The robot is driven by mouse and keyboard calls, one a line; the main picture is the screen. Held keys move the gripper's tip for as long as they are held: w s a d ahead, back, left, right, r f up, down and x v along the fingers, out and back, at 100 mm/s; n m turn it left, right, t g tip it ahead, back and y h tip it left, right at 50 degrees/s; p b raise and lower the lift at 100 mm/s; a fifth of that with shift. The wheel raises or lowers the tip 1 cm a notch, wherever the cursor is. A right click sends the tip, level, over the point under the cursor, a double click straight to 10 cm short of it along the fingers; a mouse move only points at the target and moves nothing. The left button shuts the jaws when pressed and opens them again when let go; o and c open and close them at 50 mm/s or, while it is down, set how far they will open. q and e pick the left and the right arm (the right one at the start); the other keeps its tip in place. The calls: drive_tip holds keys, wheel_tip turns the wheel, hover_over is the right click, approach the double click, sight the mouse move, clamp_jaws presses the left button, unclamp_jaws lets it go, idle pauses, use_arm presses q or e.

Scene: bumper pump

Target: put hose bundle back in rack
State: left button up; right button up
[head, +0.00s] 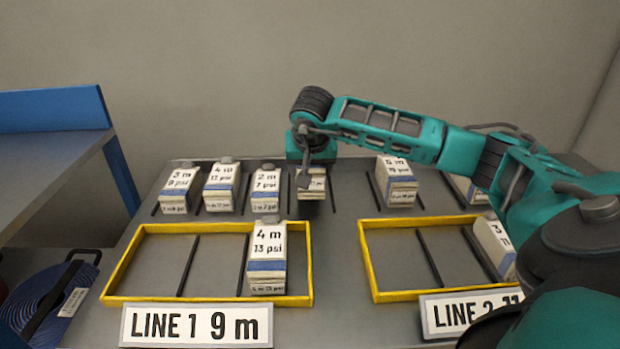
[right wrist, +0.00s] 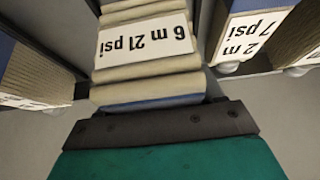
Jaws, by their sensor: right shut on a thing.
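My right gripper (head: 312,186) is over the back row of the rack, shut on a hose bundle (head: 312,190) that sits between two black dividers. The gripper hides most of this bundle in the head view. In the right wrist view the held bundle (right wrist: 150,75) shows stacked cream folds, a blue band and a label reading 6 m 21 psi. The rack (head: 345,225) is a grey surface with black dividers. My left gripper is not in view.
Bundles labelled 3 m (head: 178,185), 4 m (head: 221,185) and 2 m (head: 265,187) stand left of the gripper. The yellow LINE 1 frame (head: 120,270) holds a 4 m 13 psi bundle (head: 267,255). The yellow LINE 2 frame (head: 368,265) holds one bundle (head: 495,245).

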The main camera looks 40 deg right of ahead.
sight(311, 169)
drive_tip(key=shift+w+f, duration=0.1)
drive_tip(key=shift+f, duration=1.05)
drive_tip(key=shift+f, duration=0.15)
drive_tip(key=o, duration=1.5)
drive_tip(key=shift+a+r, duration=0.1)
drive_tip(key=shift+r, duration=0.25)
drive_tip(key=p+v, duration=0.1)
drive_tip(key=v, duration=1)
drive_tip(key=shift+s+a+r+p, duration=0.1)
drive_tip(key=shift+s+r+p, duration=0.2)
drive_tip(key=shift+p, duration=0.1)
drive_tip(key=shift+f, duration=0.1)
